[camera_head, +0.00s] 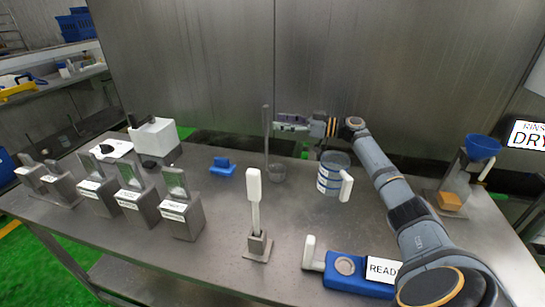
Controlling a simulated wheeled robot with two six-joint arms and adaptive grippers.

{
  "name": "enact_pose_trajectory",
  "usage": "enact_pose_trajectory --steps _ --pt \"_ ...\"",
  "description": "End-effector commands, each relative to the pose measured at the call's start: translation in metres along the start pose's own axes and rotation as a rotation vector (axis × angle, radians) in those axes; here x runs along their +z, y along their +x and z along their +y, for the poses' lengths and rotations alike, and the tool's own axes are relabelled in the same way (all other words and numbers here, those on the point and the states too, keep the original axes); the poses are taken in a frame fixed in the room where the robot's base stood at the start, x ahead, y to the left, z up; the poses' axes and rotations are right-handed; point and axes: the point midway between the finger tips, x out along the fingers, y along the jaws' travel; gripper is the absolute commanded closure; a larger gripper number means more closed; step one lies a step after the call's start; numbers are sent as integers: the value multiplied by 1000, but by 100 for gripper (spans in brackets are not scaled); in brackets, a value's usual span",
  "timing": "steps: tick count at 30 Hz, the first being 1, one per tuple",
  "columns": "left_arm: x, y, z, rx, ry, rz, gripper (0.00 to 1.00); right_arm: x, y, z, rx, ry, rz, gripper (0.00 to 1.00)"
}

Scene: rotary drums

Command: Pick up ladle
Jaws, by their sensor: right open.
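The ladle is a metal one with a tall thin upright handle (267,135) and a small round cup (277,173) at its foot. It stands at the back middle of the steel table. My right gripper (278,122) reaches in from the right with its fingers pointing left, close to the upper part of the handle. Its jaws are open. I cannot tell whether the handle lies between the fingers or just beyond them. My left gripper is not in view.
A measuring jug (327,178) stands right of the ladle. A white-handled tool (254,188) stands upright in front. A blue device (345,266), a blue block (222,167), several steel holders (184,218) and a white box (153,137) share the steel table (225,265).

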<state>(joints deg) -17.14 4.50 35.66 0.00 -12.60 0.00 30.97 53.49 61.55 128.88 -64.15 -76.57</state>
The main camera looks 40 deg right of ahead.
Motion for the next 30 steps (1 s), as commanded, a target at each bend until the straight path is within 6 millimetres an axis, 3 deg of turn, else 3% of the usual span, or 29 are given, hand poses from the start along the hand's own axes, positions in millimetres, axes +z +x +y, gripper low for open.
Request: enact_pose_trajectory --steps 9,18,30 --pt "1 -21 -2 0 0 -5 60 -3 46 0 -1 2 4 49" --pt "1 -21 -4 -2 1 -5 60 1 52 0 0 0 -1 49" --pt "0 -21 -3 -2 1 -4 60 1 52 0 0 0 -1 100"
